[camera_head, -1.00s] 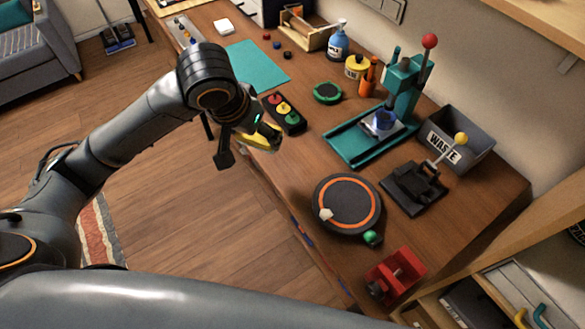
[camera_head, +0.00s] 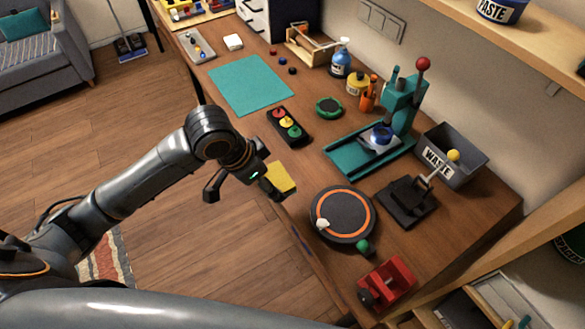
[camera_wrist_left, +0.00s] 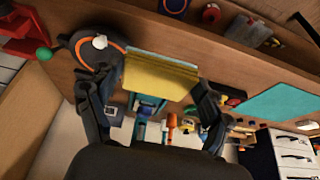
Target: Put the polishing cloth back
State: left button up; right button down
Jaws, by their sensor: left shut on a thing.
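The yellow polishing cloth (camera_head: 283,178) is in my left gripper (camera_head: 243,187), at the front edge of the workbench (camera_head: 290,235). In the left wrist view the cloth (camera_wrist_left: 160,75) is a flat, folded-looking piece with a paler upper strip. It spans between the two fingers of my left gripper (camera_wrist_left: 152,100), which are shut on it. The cloth appears to be above the bench top, beside the round black turntable with an orange ring (camera_head: 343,214). My right gripper is not in view.
A tray with red, yellow and green buttons (camera_head: 289,127) lies behind the cloth. A teal press (camera_head: 372,148), grey waste bin (camera_head: 450,155), black lever tool (camera_head: 407,203) and red vise (camera_head: 388,284) stand to the right. The teal mat (camera_head: 250,85) is bare. A shelf (camera_head: 530,40) overhangs at upper right.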

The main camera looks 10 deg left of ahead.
pick_arm(q)
jog(key=w+d+f+p, duration=0.1)
jog(key=w+f+p, duration=0.15)
jog(key=w, duration=0.45)
send_over(294, 174)
jog(key=s+a, duration=0.1)
jog(key=s, duration=0.1)
jog(key=f, duration=0.6)
jog(key=shift+w, duration=0.25)
jog(key=shift+w+f, duration=0.15)
jog(key=shift+f, duration=0.05)
notch_tip(294, 174, down, 3)
jog(key=shift+w, duration=0.1)
jog(key=shift+f, duration=0.15)
jog(key=shift+f, duration=0.2)
jog(key=o, duration=1)
